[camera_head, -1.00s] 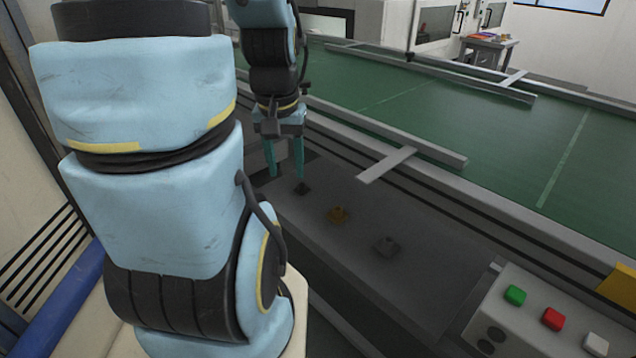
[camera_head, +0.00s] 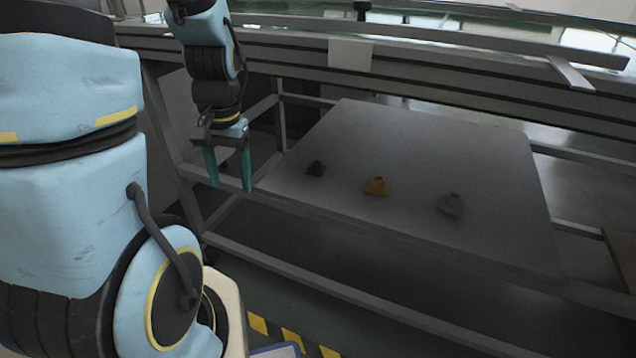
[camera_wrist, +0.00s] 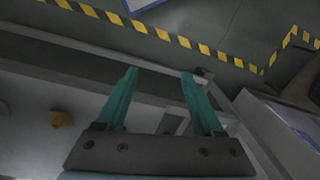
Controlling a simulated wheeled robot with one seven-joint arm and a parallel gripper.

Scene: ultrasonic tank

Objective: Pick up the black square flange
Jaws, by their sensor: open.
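The black square flange (camera_head: 316,168) is a small dark piece on the left part of a grey shelf board (camera_head: 350,130) in the head view. My gripper (camera_head: 231,187) hangs to the left of it with its two teal fingers pointing down, open and empty, apart from the flange. In the wrist view my gripper (camera_wrist: 158,72) also shows its fingers spread with nothing held between them. I cannot make out the black flange in the wrist view.
A yellow flange (camera_head: 376,186) and a grey flange (camera_head: 451,204) sit to the right on the same board. The yellow flange also shows in the wrist view (camera_wrist: 61,119). A metal frame (camera_head: 300,265) edges the board, and a conveyor side (camera_head: 430,75) runs behind and above.

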